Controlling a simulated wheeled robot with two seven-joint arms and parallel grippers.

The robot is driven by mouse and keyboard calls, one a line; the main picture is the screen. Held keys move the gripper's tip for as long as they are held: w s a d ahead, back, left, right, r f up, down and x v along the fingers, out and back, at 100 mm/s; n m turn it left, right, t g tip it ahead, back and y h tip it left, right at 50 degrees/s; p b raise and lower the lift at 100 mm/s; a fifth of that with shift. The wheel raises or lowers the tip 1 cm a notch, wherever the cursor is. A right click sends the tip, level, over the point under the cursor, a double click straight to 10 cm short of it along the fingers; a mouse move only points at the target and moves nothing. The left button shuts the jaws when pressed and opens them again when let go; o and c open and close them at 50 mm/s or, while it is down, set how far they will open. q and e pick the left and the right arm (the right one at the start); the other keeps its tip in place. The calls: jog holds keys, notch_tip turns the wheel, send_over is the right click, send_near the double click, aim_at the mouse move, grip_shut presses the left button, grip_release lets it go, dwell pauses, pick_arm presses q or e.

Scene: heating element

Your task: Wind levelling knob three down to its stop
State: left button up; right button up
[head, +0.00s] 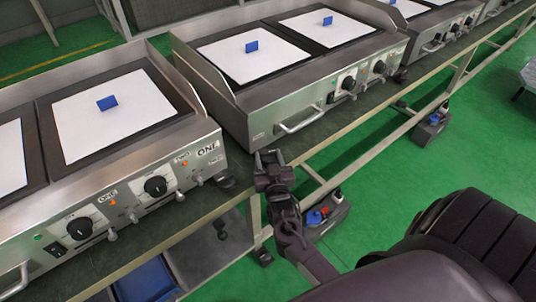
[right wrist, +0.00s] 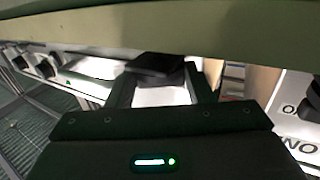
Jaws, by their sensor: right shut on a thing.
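My right gripper (head: 268,160) is at the front left corner of the middle heating unit (head: 262,118), at the bench edge. In the right wrist view a dark levelling knob (right wrist: 155,68) sits between the fingertips, close under a pale edge, and the gripper is shut on it. In the head view that knob is hidden by the gripper. No number shows on it, so I cannot tell which knob it is. A similar black knob (head: 227,180) shows at the front right corner of the left heating unit (head: 140,200). My left gripper is not in view.
The bench edge (head: 335,150) runs close beside my right gripper. The left unit's control dials (head: 155,186) face the front. Blue blocks (head: 107,103) stand on white plates. A dark device with red and blue parts (head: 322,215) is below the bench.

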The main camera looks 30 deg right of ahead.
jog(key=n+y, duration=0.1)
jog(key=y, duration=0.1)
jog(key=n+t+y+p, duration=0.1)
jog(key=shift+d+r+n+y, duration=0.1)
jog(key=shift+d+n+y, duration=0.15)
jog(key=shift+n+y, duration=0.05)
jog(key=n+y, duration=0.1)
jog(key=y, duration=0.1)
jog(key=shift+d+n+y, duration=0.1)
jog(key=shift+n+y, duration=0.2)
jog(key=shift+y, duration=0.1)
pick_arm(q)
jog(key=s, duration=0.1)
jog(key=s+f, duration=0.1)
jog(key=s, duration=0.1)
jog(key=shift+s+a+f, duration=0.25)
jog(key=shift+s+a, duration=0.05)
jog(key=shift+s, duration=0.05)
pick_arm(e)
jog(key=shift+n+y, duration=0.3)
jog(key=shift+y, duration=0.5)
jog(key=o, duration=1)
